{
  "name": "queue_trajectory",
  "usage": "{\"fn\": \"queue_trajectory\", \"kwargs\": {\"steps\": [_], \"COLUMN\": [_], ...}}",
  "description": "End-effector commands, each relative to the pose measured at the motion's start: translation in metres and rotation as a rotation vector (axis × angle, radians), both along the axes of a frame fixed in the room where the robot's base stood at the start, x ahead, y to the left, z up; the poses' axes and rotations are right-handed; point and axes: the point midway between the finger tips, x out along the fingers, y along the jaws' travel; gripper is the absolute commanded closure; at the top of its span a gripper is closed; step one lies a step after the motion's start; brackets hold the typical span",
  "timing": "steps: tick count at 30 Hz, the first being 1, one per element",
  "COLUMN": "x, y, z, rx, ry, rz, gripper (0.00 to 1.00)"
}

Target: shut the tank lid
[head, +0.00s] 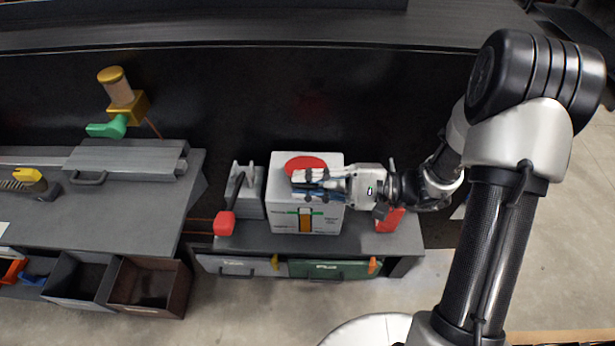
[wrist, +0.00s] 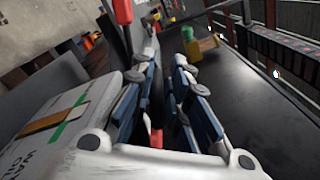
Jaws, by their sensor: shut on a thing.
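The tank (head: 330,219) is a white box with a green stripe and an orange gauge on its front, standing on the grey bench. The round red lid (head: 305,162) shows at the top of the tank, partly covered by my gripper. How far it is tilted is hard to tell. My gripper (head: 302,184) lies level over the tank top, pointing left, with its fingers just in front of the lid's visible part. In the wrist view the fingers are close together, with a red piece (wrist: 156,137) between them, seemingly the lid. The tank's white side (wrist: 50,125) shows at left.
A grey stand with a red-handled lever (head: 224,222) is left of the tank. A red object (head: 390,220) stands to its right, beneath my wrist. Drawers (head: 330,269) are below. A grey workbench (head: 130,205) with a brass-and-green fixture (head: 122,103) is farther left.

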Motion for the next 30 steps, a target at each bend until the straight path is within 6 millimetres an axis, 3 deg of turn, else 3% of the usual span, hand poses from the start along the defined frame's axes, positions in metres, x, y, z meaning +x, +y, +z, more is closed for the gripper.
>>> {"fn": "queue_trajectory", "kwargs": {"steps": [1,12,30], "x": [-0.004,-0.01,-0.01], "y": [0.0,0.001,0.0], "z": [-0.011,-0.031,-0.035], "rx": [-0.004,-0.005,-0.006], "ry": [-0.007,0.0,-0.001], "rz": [0.004,0.001,-0.003], "gripper": [1.0,1.0,1.0]}}
